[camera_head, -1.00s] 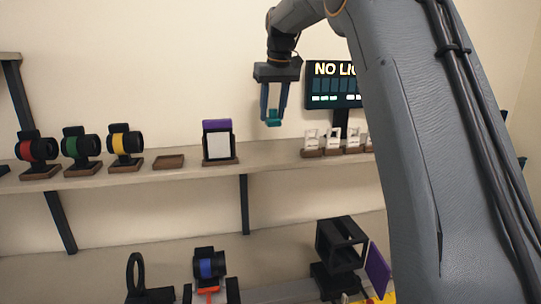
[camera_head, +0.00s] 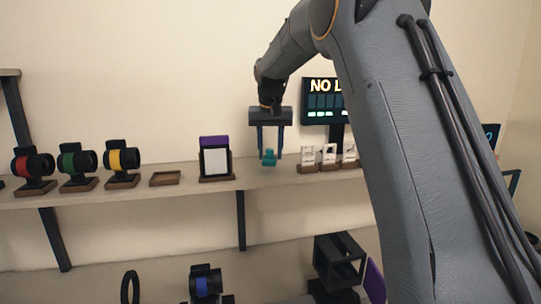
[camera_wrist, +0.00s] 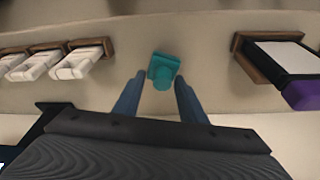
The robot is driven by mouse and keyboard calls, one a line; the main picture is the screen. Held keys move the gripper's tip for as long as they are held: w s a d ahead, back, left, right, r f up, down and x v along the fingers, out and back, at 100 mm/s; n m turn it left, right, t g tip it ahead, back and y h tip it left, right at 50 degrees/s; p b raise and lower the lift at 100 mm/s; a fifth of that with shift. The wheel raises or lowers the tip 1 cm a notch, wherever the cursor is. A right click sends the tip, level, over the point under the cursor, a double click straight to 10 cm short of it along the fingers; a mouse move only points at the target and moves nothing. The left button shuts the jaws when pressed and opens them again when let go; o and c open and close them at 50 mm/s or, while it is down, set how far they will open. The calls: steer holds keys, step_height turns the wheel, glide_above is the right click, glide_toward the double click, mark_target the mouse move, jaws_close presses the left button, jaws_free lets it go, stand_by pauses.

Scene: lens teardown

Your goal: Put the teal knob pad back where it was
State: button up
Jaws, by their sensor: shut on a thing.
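The teal knob pad (camera_head: 269,158) is between the fingertips of my gripper (camera_head: 270,154), over the shelf between the purple-topped framed stand and the row of small white pieces. My gripper is shut on the pad, fingers pointing down. The pad also shows in the wrist view (camera_wrist: 163,71), between the two finger ends, with the shelf surface behind it. I cannot tell whether its underside touches the shelf.
The shelf (camera_head: 110,196) also carries the purple-topped stand (camera_head: 215,160), white pieces on brown bases (camera_head: 329,158), an empty brown tray (camera_head: 165,178) and lens units with red (camera_head: 33,164), green and yellow bands. A dark display (camera_head: 322,100) stands behind.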

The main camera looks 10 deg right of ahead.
steer(key=shift+f+p, duration=0.3)
steer(key=shift+f, duration=0.85)
steer(key=shift+f, duration=0.15)
steer(key=o, duration=1)
